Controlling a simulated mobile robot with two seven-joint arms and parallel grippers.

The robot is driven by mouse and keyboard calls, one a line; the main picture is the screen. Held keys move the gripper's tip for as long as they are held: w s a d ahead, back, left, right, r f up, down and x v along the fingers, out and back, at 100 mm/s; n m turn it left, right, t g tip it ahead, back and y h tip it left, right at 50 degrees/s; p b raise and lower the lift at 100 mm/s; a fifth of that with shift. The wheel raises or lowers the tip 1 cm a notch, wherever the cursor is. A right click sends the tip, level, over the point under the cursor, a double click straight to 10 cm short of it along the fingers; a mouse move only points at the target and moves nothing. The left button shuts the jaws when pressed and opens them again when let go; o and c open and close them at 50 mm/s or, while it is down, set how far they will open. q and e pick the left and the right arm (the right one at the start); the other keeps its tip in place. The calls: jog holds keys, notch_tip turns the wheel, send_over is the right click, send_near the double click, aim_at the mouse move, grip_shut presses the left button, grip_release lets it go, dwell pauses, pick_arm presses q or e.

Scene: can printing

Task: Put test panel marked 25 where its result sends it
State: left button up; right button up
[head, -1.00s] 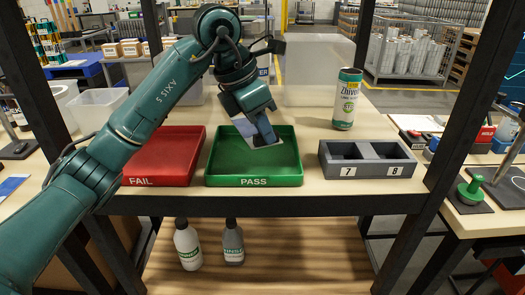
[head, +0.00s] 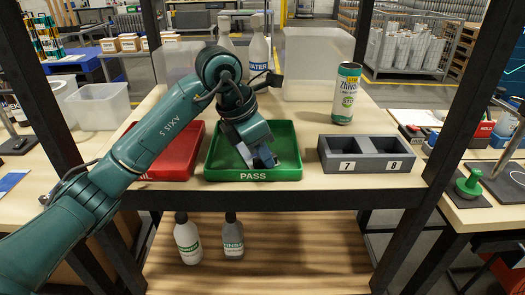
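My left gripper (head: 262,158) reaches down into the green tray marked PASS (head: 252,174). It appears shut on a small pale test panel (head: 243,153), which is tilted low inside the tray. The gripper covers much of the panel, and its number cannot be read. I cannot tell whether the panel touches the tray floor. The red tray (head: 178,168) stands to the left, its FAIL label mostly hidden by my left arm. My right gripper is not in view.
A grey two-slot holder marked 7 and 8 (head: 370,167) stands right of the green tray. A printed can (head: 346,95) stands behind it. Clear bins (head: 318,65) and bottles, one marked WATER (head: 259,58), stand at the back. Dark posts frame the bench.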

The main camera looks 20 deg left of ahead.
pick_arm(q)
jog(key=o, duration=0.3)
jog(key=shift+r, duration=0.1)
jog(key=shift+r, duration=0.25)
jog(key=v, duration=1.1)
jog(key=shift+r, duration=0.3)
jog(key=shift+s+a, duration=0.1)
jog(key=shift+s, duration=0.05)
